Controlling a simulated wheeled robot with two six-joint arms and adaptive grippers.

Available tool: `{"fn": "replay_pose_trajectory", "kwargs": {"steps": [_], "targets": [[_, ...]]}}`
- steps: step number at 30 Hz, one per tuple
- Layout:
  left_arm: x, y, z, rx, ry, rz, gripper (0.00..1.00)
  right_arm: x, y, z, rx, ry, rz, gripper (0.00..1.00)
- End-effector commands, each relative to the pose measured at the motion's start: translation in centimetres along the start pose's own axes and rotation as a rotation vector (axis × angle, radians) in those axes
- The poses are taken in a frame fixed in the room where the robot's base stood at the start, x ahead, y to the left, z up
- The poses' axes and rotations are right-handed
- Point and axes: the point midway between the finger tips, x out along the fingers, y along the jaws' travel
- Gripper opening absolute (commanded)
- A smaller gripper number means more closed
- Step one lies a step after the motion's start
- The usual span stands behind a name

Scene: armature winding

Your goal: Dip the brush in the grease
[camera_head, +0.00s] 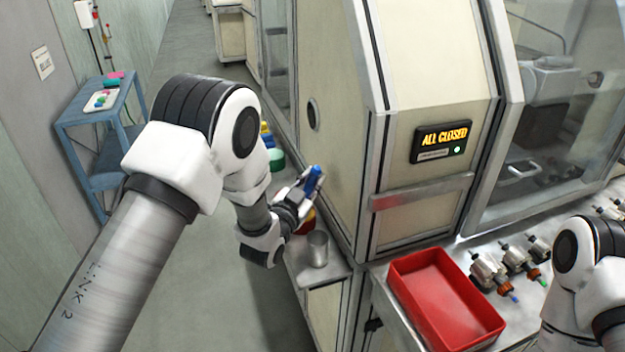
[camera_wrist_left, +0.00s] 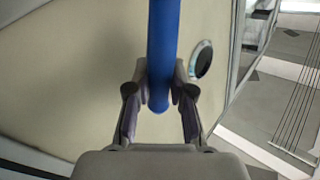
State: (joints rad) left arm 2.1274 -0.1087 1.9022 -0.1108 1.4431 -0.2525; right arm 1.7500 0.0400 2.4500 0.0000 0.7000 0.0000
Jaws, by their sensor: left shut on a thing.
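My left gripper (camera_head: 303,188) is shut on a blue rod-like handle (camera_head: 314,180), which I take to be the brush. It is above a small side counter beside the machine. In the left wrist view the blue handle (camera_wrist_left: 162,45) runs up out of the picture from between the fingers (camera_wrist_left: 160,92); no bristles show. A red and yellow container (camera_head: 307,222) is partly hidden behind the gripper. A green round container (camera_head: 276,158) stands farther back on the counter. I cannot tell which one holds the grease. My right gripper is out of view.
A grey metal cup (camera_head: 318,248) stands at the counter's front. The cream machine cabinet (camera_head: 345,130) rises close on the right, its display (camera_head: 442,140) reading "ALL CLOSED". A red tray (camera_head: 445,297) and several motor parts (camera_head: 490,272) lie at lower right. A blue trolley (camera_head: 100,130) stands left.

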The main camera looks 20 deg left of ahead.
Motion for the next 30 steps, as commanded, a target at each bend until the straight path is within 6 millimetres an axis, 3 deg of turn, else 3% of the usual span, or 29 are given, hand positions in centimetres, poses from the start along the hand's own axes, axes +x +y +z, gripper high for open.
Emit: {"fn": "replay_pose_trajectory", "kwargs": {"steps": [19,30], "targets": [[0.6,-2.2,-6.3,0.001,0.007,-0.001,0.00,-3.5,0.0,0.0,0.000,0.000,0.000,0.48],[0.7,-2.2,-6.4,0.001,0.006,-0.001,0.00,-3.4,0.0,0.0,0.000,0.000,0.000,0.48]]}}
